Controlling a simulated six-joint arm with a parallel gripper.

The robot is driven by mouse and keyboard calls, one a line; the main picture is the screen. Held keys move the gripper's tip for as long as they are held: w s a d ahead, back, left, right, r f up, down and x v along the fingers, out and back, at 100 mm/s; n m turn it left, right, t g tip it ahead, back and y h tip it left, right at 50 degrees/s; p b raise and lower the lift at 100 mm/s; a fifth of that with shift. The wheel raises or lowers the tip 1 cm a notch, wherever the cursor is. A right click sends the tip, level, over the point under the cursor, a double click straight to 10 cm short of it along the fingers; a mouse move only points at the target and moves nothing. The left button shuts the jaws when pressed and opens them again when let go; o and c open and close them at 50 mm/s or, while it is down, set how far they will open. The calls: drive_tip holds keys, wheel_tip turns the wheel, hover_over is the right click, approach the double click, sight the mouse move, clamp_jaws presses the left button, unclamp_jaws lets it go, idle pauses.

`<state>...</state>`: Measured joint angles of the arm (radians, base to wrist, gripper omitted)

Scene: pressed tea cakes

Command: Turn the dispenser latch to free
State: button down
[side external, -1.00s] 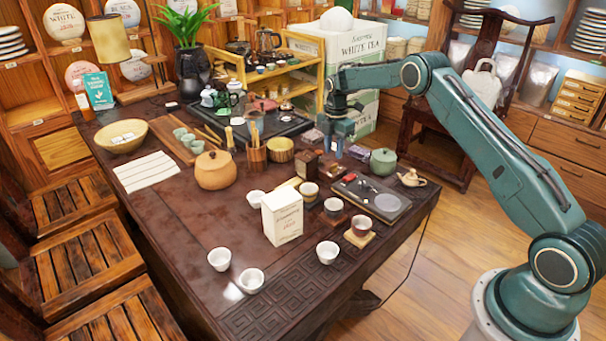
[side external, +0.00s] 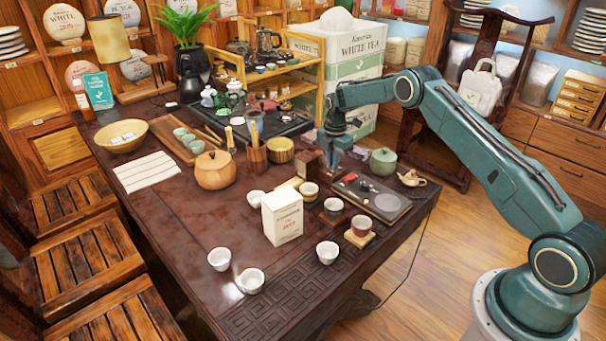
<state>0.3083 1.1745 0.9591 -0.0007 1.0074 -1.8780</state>
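My gripper (side external: 331,164) points down over the far right part of the dark table (side external: 200,240). It is low, right beside a small dark brown wooden box (side external: 308,164), which may be the dispenser. I cannot tell whether they touch. No latch can be made out; it is too small or hidden by the gripper. The fingertips are too small and blurred to show whether they are apart or closed.
A black tray (side external: 388,203) with small items lies right of the gripper. A green lidded pot (side external: 383,161) stands behind the tray. Cups and a white carton (side external: 282,216) stand in front.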

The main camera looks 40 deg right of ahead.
drive_tip(key=shift+m, duration=0.4)
drive_tip(key=m, duration=0.3)
drive_tip(key=shift+w, duration=0.1)
drive_tip(key=m, duration=0.4)
drive_tip(key=shift+w+d+m, duration=0.1)
drive_tip(key=shift+m, duration=0.3)
drive_tip(key=m, duration=0.4)
drive_tip(key=shift+m, duration=0.3)
drive_tip(key=shift+w+d+m, duration=0.1)
drive_tip(key=shift+d+m, duration=0.05)
drive_tip(key=shift+m, duration=1.75)
drive_tip(key=c, duration=1.5)
unclamp_jaws()
drive_tip(key=shift+c, duration=0.2)
